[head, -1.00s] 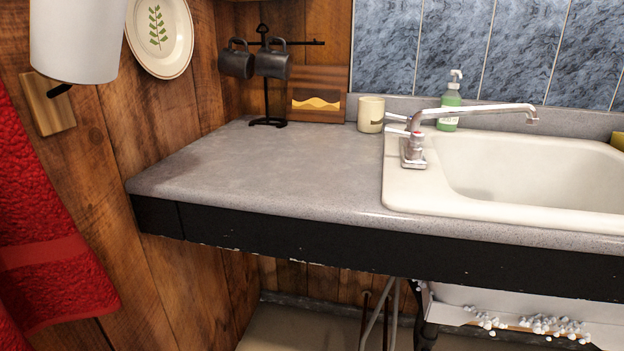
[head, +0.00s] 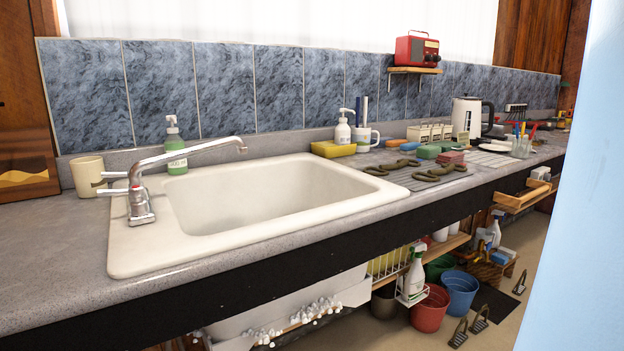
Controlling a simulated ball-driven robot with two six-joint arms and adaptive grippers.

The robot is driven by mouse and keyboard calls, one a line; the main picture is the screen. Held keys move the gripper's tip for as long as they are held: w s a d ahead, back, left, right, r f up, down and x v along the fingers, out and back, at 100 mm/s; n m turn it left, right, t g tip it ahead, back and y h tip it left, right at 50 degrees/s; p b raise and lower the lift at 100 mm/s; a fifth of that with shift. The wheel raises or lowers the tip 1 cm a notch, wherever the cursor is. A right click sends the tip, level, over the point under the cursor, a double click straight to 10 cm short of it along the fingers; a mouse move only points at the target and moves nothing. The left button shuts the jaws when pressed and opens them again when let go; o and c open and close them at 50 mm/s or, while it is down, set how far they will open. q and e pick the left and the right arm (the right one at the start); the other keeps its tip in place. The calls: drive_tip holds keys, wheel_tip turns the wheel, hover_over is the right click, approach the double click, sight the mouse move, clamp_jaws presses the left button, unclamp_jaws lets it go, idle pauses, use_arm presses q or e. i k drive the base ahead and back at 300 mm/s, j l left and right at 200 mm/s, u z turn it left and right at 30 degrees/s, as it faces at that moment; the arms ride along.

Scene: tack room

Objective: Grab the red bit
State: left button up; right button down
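I cannot make out a red bit in the head view. Two olive-brown, curved items, which may be bits, lie on a grey mat right of the sink: one farther left (head: 392,167) and one nearer the counter's front edge (head: 440,173). A small red block, perhaps a sponge (head: 451,158), lies behind them beside green ones. Neither of my grippers is in view.
The white sink (head: 140,243) fills the near counter, with its tap (head: 141,205) at left. A red radio (head: 416,50) sits on a wall shelf. A kettle (head: 467,118) stands farther right. Buckets (head: 430,309) stand below. A pale blue surface (head: 575,200) blocks the right edge.

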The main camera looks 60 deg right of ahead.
sight(447, 166)
drive_tip(key=z, duration=3.65)
drive_tip(key=i+z, duration=0.15)
drive_tip(key=i, duration=2.45)
drive_tip(key=i+u, duration=0.1)
drive_tip(key=i, duration=0.65)
drive_tip(key=i+l+u, duration=0.1)
drive_tip(key=i, duration=0.65)
drive_tip(key=u, duration=0.5)
drive_tip(key=l+u, duration=0.1)
drive_tip(key=u, duration=0.35)
drive_tip(key=i+u, duration=0.1)
drive_tip(key=u, duration=0.4)
drive_tip(key=l+u, duration=0.1)
drive_tip(key=u, duration=0.4)
drive_tip(key=l+u, duration=0.1)
drive_tip(key=u, duration=0.4)
